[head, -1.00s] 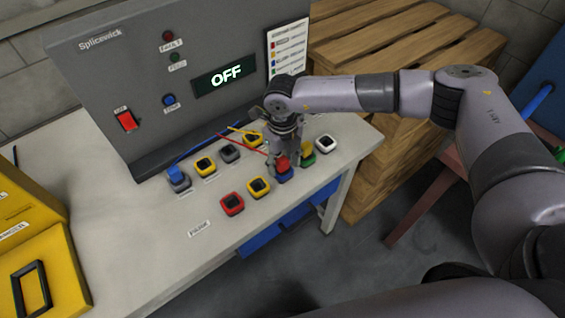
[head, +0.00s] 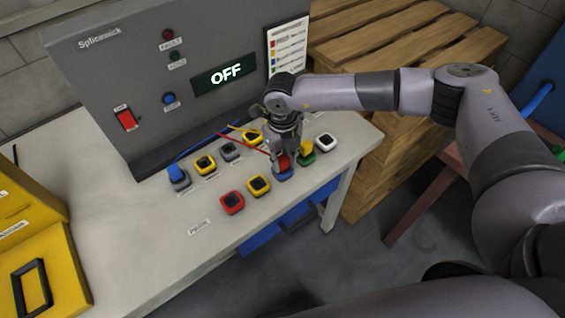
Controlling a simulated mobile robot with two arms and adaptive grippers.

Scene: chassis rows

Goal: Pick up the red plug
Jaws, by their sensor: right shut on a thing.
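The red plug (head: 283,162) sits at the blue socket (head: 284,174) in the front row on the table; a red wire runs from it back to the panel. My right gripper (head: 284,158) reaches down over the red plug from above and is shut on it. The fingers partly cover the plug, and I cannot tell whether it is still seated in the socket. My left gripper is not in view.
A yellow plug (head: 306,147) in a green socket stands close to the right of the gripper. A white socket (head: 326,142), yellow socket (head: 258,186), red socket (head: 232,203) and blue plug (head: 176,171) are also on the table (head: 150,240). The grey panel (head: 120,70) reads OFF.

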